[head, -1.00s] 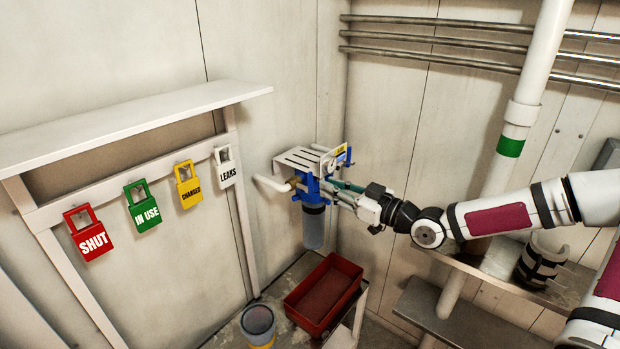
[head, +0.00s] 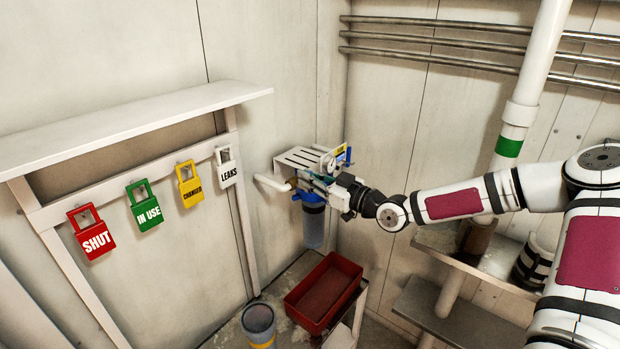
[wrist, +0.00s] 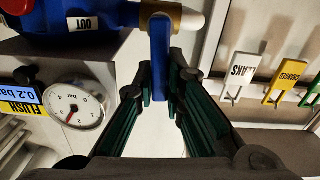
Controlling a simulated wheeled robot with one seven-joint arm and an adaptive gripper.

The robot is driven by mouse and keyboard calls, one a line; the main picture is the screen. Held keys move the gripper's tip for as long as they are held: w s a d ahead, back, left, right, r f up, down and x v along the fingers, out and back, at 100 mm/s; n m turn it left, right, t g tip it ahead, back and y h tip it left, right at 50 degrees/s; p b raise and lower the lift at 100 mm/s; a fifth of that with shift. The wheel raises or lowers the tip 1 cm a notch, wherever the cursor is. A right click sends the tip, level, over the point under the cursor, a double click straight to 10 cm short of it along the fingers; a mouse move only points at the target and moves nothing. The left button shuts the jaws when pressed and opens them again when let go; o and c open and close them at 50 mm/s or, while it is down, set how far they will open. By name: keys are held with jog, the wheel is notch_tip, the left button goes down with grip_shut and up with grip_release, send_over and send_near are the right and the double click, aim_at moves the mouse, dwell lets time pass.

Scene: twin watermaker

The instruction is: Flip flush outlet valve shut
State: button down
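The flush outlet valve's blue lever (wrist: 160,60) shows in the wrist view, running down the picture from a brass fitting (wrist: 184,17) on a white pipe. The blue filter head (wrist: 50,14) with an "OUT" label is beside it. My gripper (wrist: 160,84) has its green-padded fingers apart, one on each side of the lever's free end. I cannot tell whether either finger touches it. In the head view my gripper (head: 316,184) is at the filter unit, just under the white bracket (head: 300,158), and hides the valve.
A pressure gauge (wrist: 75,107) and a yellow "FLUSH" tag (wrist: 18,109) sit close to the left finger. The grey filter bowl (head: 313,226) hangs below. A red tray (head: 324,292) and a grey cup (head: 258,325) stand lower down. Hanging tags, including "LEAKS" (head: 228,172), line the left wall.

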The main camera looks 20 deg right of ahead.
jog(key=shift+w+d+m, duration=0.15)
jog(key=shift+d+m, duration=0.05)
jog(key=shift+m, duration=0.5)
jog(key=c, duration=1.9)
grip_release()
jog(key=v, duration=1.2)
jog(key=shift+f, duration=0.1)
